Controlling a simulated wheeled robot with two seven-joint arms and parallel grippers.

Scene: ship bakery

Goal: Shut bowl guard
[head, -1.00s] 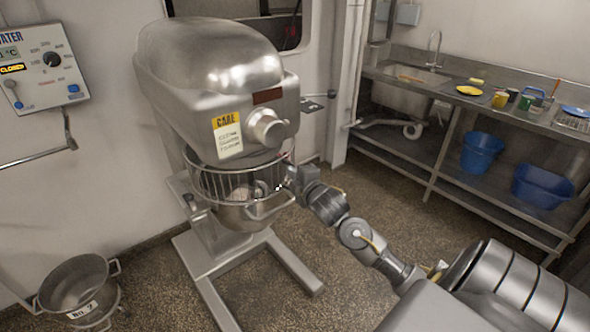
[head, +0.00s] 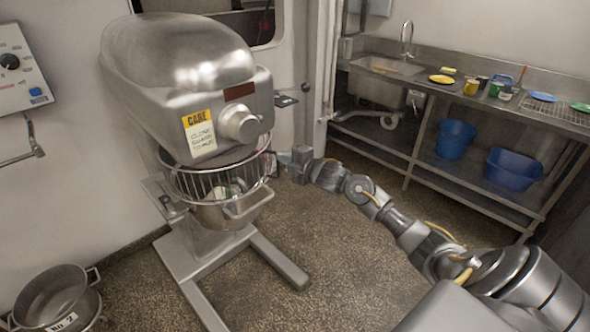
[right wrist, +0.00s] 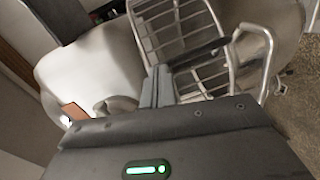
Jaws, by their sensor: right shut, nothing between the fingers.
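The bowl guard (head: 200,184) is a wire cage on the big steel mixer (head: 190,85). It curves around the front of the space above the mixing bowl (head: 232,213); I cannot tell whether it is fully shut. My right gripper (head: 280,161) is shut and empty at the guard's right side, beside a dark handle. In the right wrist view my right gripper's fingers (right wrist: 158,87) are together close to the guard's wires (right wrist: 180,30) and a dark bar (right wrist: 203,55). I cannot tell whether they touch. My left gripper is not in view.
A spare bowl (head: 55,297) stands on the floor at lower left. The mixer's foot (head: 275,262) reaches forward on the floor. A steel sink bench (head: 450,95) with blue tubs (head: 455,138) below runs along the right. Floor between mixer and bench is clear.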

